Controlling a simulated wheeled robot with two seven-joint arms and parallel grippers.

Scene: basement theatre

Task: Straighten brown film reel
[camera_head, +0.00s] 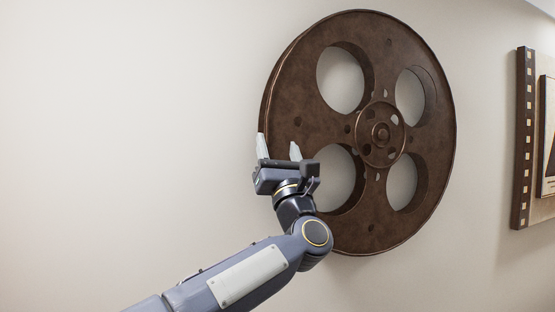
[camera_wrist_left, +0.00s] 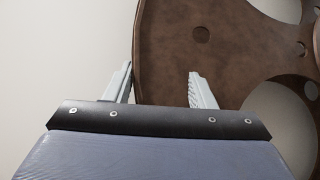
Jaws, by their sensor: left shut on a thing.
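The brown film reel (camera_head: 300,88) hangs on the pale wall in the head view. It is a large round disc with a central hub and several big round holes. Its left edge fills much of the left wrist view (camera_wrist_left: 175,60). My left gripper (camera_head: 279,146) is at the reel's left edge, a little below mid-height. Its fingers (camera_wrist_left: 159,82) straddle the rim, one outside the edge and one over the front face, and it is shut on the rim. The exact contact is partly hidden. My right gripper is in neither view.
A framed picture with a film-strip border (camera_head: 523,140) hangs on the wall at the far right, apart from the reel. The wall (camera_head: 120,120) left of the reel is bare.

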